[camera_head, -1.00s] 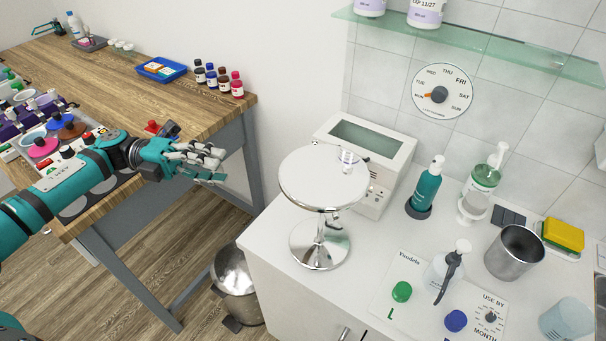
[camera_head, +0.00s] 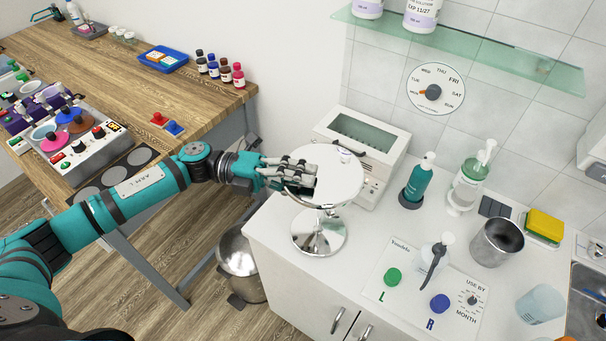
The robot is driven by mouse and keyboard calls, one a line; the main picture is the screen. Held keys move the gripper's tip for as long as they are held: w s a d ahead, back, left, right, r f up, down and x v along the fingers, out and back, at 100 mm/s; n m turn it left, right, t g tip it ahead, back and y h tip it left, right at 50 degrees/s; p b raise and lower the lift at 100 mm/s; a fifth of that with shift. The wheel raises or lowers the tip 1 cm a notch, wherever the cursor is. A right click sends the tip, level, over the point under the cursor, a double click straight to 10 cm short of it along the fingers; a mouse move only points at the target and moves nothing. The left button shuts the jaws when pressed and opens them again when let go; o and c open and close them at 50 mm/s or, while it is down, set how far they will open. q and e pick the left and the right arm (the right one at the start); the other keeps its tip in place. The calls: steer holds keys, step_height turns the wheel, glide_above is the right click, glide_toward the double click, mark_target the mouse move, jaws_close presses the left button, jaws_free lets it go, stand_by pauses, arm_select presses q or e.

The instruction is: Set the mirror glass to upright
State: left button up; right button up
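The mirror's round glass (camera_head: 338,172) tops a chrome stand with a round base (camera_head: 319,238) on the white counter. The glass lies tilted far back, close to flat, with its face up. My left gripper (camera_head: 308,177) is at the left edge of the glass, its fingers overlapping the rim in the picture. I cannot tell whether they touch the rim or how far apart they are. They hide part of the left rim. My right gripper is not in view.
A white box with a window (camera_head: 362,143) stands close behind the mirror. A teal pump bottle (camera_head: 416,183), a white pump bottle (camera_head: 434,262) and a metal cup (camera_head: 497,241) are to the right. A metal bin (camera_head: 240,262) stands on the floor below. The counter's front left is clear.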

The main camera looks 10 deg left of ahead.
arm_select(q)
jaws_close()
stand_by(0.3)
stand_by(0.3)
